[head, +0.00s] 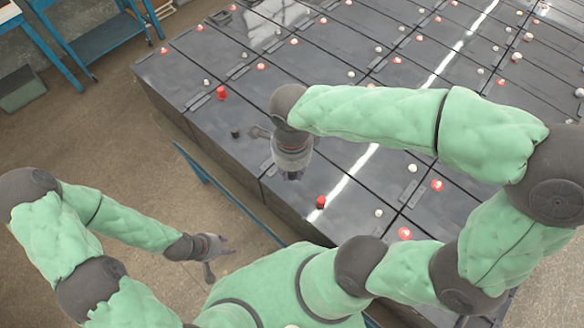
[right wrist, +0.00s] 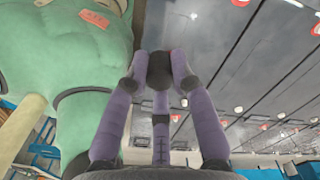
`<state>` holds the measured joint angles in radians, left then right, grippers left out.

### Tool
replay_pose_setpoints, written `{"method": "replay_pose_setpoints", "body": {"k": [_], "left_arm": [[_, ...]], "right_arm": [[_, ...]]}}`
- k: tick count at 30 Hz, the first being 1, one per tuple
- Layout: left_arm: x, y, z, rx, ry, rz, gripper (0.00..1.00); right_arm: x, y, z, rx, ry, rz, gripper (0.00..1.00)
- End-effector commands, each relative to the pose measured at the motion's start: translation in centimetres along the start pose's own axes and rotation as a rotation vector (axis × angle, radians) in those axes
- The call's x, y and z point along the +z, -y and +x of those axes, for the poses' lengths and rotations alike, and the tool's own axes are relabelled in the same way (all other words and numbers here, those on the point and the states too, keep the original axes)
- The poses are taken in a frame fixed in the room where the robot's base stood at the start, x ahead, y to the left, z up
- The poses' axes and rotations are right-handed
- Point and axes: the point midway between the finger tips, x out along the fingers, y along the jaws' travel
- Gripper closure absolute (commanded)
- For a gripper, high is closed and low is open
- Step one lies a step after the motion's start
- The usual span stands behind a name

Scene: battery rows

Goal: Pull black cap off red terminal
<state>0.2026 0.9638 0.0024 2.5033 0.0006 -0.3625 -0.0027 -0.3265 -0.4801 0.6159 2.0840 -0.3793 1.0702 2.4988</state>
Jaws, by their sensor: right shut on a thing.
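A red terminal (head: 320,202) stands upright on a near battery top, to the lower right of my right gripper. Another tall red terminal (head: 221,93) stands farther back on the left. My right gripper (head: 292,176) points down over the near batteries. In the right wrist view its fingers are closed around a black cap (right wrist: 160,70), which appears apart from any terminal. In the head view the cap is hard to make out at the fingertips. My left gripper (head: 222,255) is at the lower left, beside the batteries, with its fingers spread and empty.
Dark battery rows (head: 345,45) carry several red and white terminals. A blue rail (head: 215,182) runs along the near side. Blue carts (head: 105,40) stand at the upper left; the floor between is clear.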

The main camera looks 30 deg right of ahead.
Motion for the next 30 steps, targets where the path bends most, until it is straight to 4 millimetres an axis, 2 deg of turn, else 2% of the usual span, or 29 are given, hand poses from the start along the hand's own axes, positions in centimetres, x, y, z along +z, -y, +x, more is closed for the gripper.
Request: {"method": "replay_pose_setpoints", "body": {"k": [20, 30], "left_arm": [[0.0, -0.2, -0.6, 0.0, 0.0, 0.0, 0.6], [0.1, -0.5, -1.5, 0.0, 0.0, 0.0, 0.6]], "right_arm": [[0.0, 0.0, -0.8, 0.0, 0.0, 0.0, 1.0], [0.0, 0.0, -1.9, 0.0, 0.001, 0.0, 1.0]]}}
